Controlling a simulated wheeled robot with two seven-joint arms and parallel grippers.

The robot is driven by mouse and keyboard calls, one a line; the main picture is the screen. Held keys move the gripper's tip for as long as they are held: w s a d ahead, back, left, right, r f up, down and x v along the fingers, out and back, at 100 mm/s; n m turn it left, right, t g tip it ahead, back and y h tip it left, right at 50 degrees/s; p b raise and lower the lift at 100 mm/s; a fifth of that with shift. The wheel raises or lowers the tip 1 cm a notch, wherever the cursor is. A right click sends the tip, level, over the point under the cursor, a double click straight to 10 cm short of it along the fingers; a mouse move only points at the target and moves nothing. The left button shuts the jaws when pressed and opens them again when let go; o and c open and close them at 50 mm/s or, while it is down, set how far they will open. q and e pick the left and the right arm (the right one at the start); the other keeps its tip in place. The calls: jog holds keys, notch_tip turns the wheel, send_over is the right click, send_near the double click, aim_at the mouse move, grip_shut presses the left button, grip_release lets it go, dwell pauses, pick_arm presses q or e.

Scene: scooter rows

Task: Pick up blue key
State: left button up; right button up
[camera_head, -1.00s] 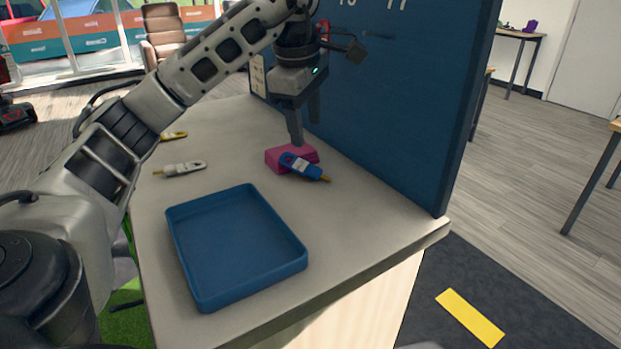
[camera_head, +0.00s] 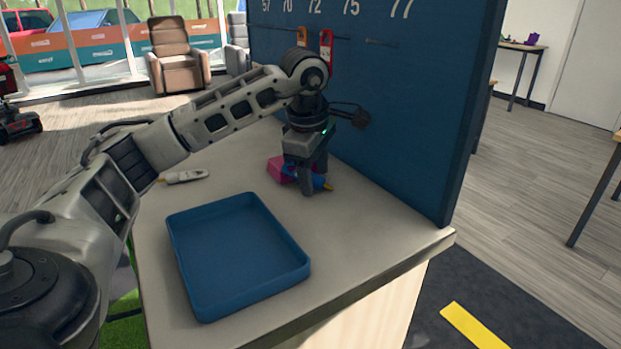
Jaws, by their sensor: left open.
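The blue key (camera_head: 320,183) leans against a pink block on the counter, with its yellow-orange tip pointing right. Most of it is hidden behind my left gripper. My left gripper (camera_head: 312,188) points down at the key, with its open fingers low at the key and one finger in front of it. I cannot tell whether the fingers touch it. The pink block (camera_head: 275,169) shows just left of the gripper. My right gripper is not in view.
A blue tray (camera_head: 180,262) sits at the front of the counter (camera_head: 375,208). A white key (camera_head: 185,177) lies behind it on the left. A tall blue panel (camera_head: 420,120) stands along the right side, with red and orange keys (camera_head: 326,50) hanging on it.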

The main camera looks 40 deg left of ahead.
aim_at(315, 175)
pick_arm(q)
jog(key=c, duration=1)
jog(key=shift+o, duration=0.2)
jog(key=shift+r, duration=0.1)
jog(key=shift+r, duration=0.55)
jog(key=v, duration=0.2)
jog(key=shift+a+r, duration=0.1)
jog(key=shift+r, duration=0.15)
jog(key=s+a+r+p, duration=0.1)
jog(key=s+a+r, duration=0.1)
jog(key=s+r, duration=0.7)
jog(key=s, duration=0.4)
jog(key=shift+s+r+p, duration=0.15)
jog(key=shift+s+p, duration=0.1)
jog(key=shift+p, duration=0.15)
